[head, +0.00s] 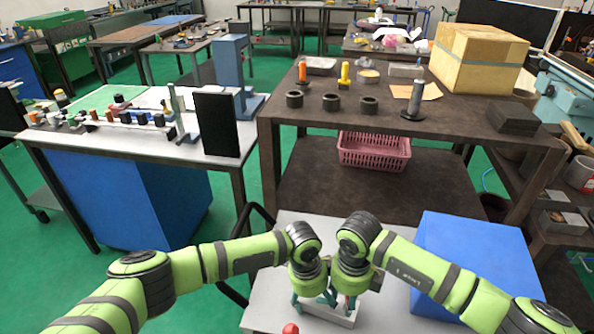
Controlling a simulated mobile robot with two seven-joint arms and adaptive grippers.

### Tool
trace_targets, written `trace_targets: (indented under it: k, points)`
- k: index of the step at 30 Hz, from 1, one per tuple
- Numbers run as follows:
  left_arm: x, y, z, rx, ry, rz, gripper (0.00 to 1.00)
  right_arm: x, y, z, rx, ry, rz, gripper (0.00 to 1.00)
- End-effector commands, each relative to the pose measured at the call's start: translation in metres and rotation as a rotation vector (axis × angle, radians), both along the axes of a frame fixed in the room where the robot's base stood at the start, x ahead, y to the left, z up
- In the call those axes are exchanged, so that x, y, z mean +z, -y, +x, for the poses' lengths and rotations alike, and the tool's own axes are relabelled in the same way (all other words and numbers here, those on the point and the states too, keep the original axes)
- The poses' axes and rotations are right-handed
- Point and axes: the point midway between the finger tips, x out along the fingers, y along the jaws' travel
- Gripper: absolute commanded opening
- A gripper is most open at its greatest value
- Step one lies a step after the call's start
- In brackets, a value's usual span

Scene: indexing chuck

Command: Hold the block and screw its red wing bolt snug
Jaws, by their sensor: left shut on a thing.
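A pale grey block (322,312) sits on a light table at the bottom middle of the head view. My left gripper (312,299) points down at the block's left part and is shut on it. My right gripper (350,301) points down close beside the left one, over the block's right part. Its fingers are mostly hidden by my own wrist, so I cannot tell whether they are open. A small bit of red shows between the two grippers. The wing bolt's shape is hidden there, and so is its contact with the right gripper.
A red knob (290,328) stands in front of the block. A blue box (465,262) is to the right on the same table. Beyond it, a dark workbench (440,118) carries black rings and a cardboard box (478,57). A pink basket (374,150) is on its lower shelf.

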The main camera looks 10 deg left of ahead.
Motion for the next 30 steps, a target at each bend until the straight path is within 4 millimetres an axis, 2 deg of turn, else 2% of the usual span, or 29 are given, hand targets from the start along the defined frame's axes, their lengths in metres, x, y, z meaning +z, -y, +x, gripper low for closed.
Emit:
trace_targets:
  k: [2,20,27,30]
  points:
    - [-0.002,0.0,-0.002,-0.003,-0.004,0.003,0.34,0.001,0.0,0.001,0.099,0.004,0.0,0.39]
    - [-0.002,0.0,-0.002,-0.001,-0.006,0.0,0.35,0.123,-0.001,0.0,0.103,0.006,-0.001,0.39]
    - [-0.002,0.0,-0.003,-0.001,-0.007,0.0,0.35,0.159,-0.003,0.002,-0.075,-0.142,0.258,0.39]
    - [-0.002,0.0,-0.002,-0.001,-0.006,0.001,0.35,0.174,-0.017,0.001,-0.104,-0.183,0.373,0.39]
